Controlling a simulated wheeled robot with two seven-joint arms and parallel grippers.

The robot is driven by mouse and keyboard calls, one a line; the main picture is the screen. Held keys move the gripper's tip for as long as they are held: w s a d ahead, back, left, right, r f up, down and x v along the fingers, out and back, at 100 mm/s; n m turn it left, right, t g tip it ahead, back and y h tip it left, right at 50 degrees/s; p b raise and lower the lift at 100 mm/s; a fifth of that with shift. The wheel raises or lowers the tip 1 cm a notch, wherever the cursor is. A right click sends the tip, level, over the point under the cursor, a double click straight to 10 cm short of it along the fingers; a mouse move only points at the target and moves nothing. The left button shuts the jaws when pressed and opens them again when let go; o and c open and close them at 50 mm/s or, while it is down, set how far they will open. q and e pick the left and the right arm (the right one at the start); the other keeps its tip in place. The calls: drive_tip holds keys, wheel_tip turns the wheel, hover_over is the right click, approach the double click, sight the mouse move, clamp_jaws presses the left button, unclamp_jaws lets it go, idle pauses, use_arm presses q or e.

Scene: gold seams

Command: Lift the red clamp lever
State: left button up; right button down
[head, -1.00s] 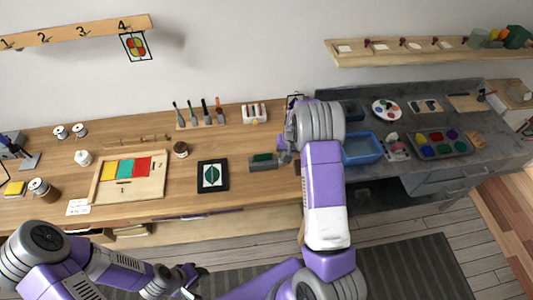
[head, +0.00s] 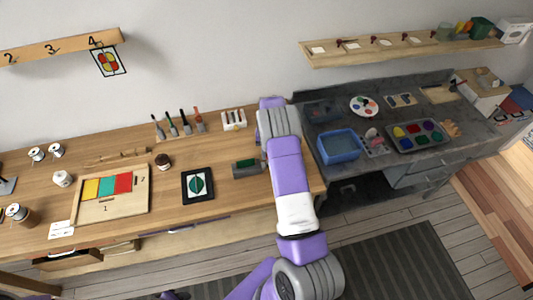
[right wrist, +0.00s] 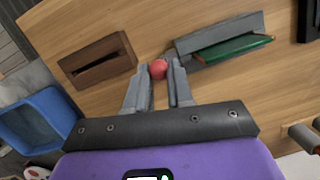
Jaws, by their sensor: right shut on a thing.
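The red clamp lever shows as a round red knob (right wrist: 158,69) in the right wrist view. My right gripper (right wrist: 159,76) is shut on it, one grey finger on each side. Beside the knob is the grey clamp (right wrist: 217,35), with a green piece (right wrist: 232,49) in its jaws. In the head view the clamp (head: 241,171) sits on the wooden bench, just left of my right arm. That arm hides the knob and the right fingertips there. My left gripper does not show clearly; only a small purple bit of me is at the bottom edge.
A slotted brown block (right wrist: 97,65) stands close to the fingers. A black-framed leaf picture (head: 198,184) lies left of the clamp. A blue bin (head: 340,146) stands on the grey counter to the right. Several tools stand behind on the wooden bench.

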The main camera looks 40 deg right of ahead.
drive_tip(key=shift+f, duration=0.15)
drive_tip(key=c, duration=1)
unclamp_jaws()
drive_tip(key=v, duration=0.7)
drive_tip(key=shift+r, duration=0.35)
